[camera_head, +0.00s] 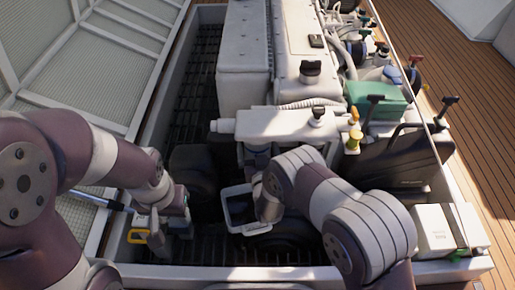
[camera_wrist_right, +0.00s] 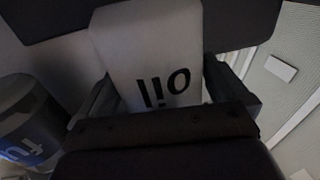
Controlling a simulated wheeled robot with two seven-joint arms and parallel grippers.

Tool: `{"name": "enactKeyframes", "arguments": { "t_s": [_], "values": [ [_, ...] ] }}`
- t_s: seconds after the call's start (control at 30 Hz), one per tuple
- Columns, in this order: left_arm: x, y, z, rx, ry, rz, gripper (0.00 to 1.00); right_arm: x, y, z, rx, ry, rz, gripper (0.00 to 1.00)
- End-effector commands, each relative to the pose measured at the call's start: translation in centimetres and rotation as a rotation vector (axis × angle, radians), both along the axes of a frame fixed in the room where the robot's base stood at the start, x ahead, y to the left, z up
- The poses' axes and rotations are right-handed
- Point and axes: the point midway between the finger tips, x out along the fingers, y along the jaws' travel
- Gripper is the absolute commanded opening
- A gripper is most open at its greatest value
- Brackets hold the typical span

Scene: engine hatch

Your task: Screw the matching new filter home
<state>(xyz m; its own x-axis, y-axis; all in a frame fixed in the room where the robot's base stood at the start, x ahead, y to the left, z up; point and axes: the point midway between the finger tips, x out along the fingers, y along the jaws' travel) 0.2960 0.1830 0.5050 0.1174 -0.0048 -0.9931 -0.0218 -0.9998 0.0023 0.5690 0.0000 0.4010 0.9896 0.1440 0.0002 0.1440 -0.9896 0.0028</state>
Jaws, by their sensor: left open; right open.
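A white filter marked "oil" (camera_wrist_right: 150,55), its lettering upside down, stands between the fingers of my open right gripper (camera_wrist_right: 168,88) in the right wrist view. I cannot tell whether the fingers touch it. A grey canister (camera_wrist_right: 28,120) with a blue label reading "fu" shows at the left of that view, its lettering also upside down. In the head view my right forearm reaches down into the engine bay and hides its gripper and the oil filter. My left gripper (camera_head: 160,230) is open at the bay's left side, near a small yellow part (camera_head: 138,236).
A white-rimmed tray (camera_head: 250,228) sits low in the bay beside my right wrist. The white engine (camera_head: 245,55) fills the back. A black container (camera_head: 400,160) and white boxes (camera_head: 435,228) stand at right. The wooden deck (camera_head: 485,140) is clear.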

Motion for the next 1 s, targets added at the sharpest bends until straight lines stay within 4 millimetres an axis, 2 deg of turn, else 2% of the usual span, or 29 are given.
{"name": "enactKeyframes", "arguments": {
  "t_s": [0.07,0.27,0.3,0.57,0.87,1.0],
  "values": [
    [0.01,0.0,0.02,0.0,0.0,0.0,0.44,0.02,-0.04,0.01,0.0,0.0,0.0,1.0],
    [0.01,0.0,0.03,0.0,0.0,0.0,0.44,0.02,-0.07,0.0,0.001,0.001,0.0,0.38],
    [0.0,0.0,0.05,0.0,0.0,0.0,0.44,0.02,-0.1,0.02,0.001,0.001,0.003,0.35],
    [0.01,0.0,0.59,0.0,0.0,0.0,0.44,0.1,-0.29,0.0,0.0,0.002,0.22,0.35],
    [0.01,0.0,0.54,0.0,0.0,0.0,0.44,0.07,-0.17,-0.03,0.001,0.002,0.249,0.35],
    [0.01,0.0,0.29,0.0,0.0,0.0,0.44,0.17,-0.42,-0.12,0.0,0.0,0.379,0.35]
  ]
}}
